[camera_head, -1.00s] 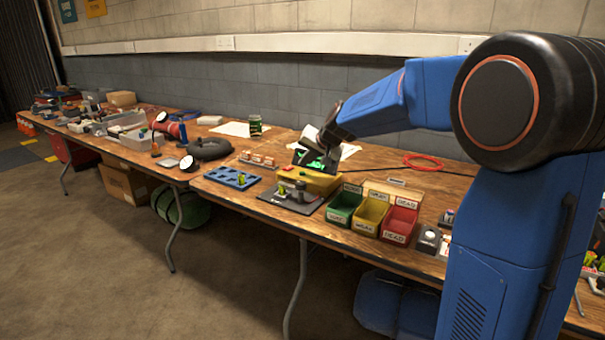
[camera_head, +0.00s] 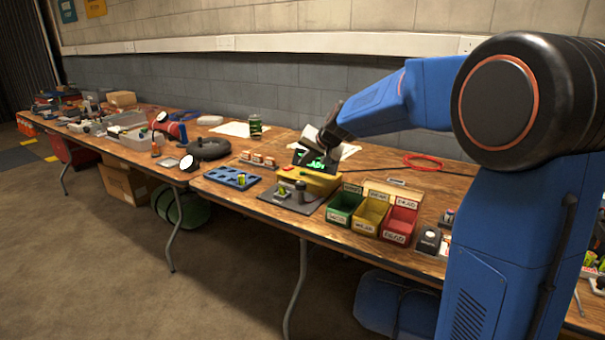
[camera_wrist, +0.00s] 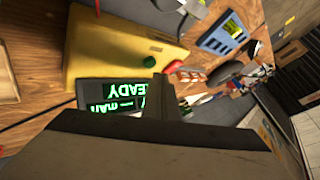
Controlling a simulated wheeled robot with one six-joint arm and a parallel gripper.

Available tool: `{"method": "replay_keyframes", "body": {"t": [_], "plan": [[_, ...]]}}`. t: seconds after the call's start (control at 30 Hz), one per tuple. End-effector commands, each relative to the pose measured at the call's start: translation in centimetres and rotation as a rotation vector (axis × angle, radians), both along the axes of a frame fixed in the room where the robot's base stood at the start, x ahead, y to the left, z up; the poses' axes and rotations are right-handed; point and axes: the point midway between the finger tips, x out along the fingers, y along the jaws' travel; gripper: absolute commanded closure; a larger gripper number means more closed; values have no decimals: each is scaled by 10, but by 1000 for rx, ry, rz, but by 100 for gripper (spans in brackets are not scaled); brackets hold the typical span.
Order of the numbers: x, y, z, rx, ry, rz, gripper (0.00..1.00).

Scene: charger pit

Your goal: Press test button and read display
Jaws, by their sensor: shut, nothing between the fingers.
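The yellow tester box (camera_head: 322,184) stands on the bench, and in the wrist view (camera_wrist: 110,50) it fills the upper left. A red button (camera_wrist: 173,66) shows at its edge. Its dark display (camera_wrist: 118,99) shows green letters upside down; I make out "READY" and "MAN" with a dash, the rest being partly hidden by my gripper. My gripper (camera_wrist: 157,88) is shut and empty. Its tip is close to the red button in the wrist view; I cannot tell whether they touch. In the head view my gripper (camera_head: 327,138) is over the display.
Green (camera_head: 343,207), yellow (camera_head: 370,213) and red (camera_head: 399,223) bins stand right of the tester. A grey plate (camera_head: 284,201) with a small battery lies in front. A blue tray (camera_head: 225,178) lies left. A red cable ring (camera_head: 423,161) lies behind the bins.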

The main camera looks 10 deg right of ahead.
Motion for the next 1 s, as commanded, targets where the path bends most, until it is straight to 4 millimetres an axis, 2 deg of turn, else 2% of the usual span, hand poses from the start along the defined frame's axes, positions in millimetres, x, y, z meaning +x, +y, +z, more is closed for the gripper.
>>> {"method": "replay_keyframes", "body": {"t": [1.0], "plan": [[0,0,-9,0,0,0,100]]}}
